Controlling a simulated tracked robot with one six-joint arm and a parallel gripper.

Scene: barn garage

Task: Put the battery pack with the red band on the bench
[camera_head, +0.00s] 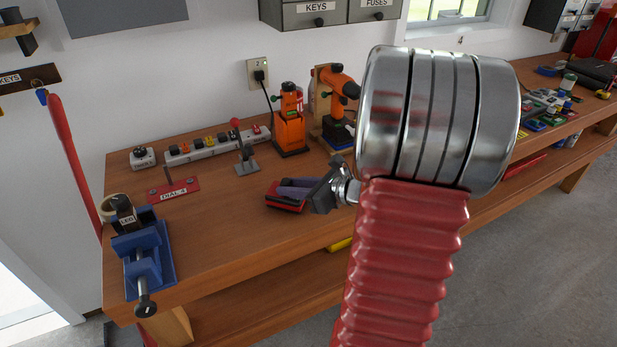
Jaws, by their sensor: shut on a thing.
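The battery pack with the red band (285,205) shows as a dark, low block with red on it, over the middle of the bench (225,235). My gripper (295,188) reaches in from the right and is shut on the pack. Its fingers cover the pack's top and right side. The pack is at or just above the bench top; I cannot tell whether it touches. My large metal wrist and red sleeve hide the bench's middle right.
A lever switch (246,155), an orange charger-like unit (290,128) and an orange drill (338,84) stand behind the pack. A power strip (210,147) and red DIAL 4 plate (174,190) lie left. A blue vise (142,255) is front left. Bench top is clear between vise and pack.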

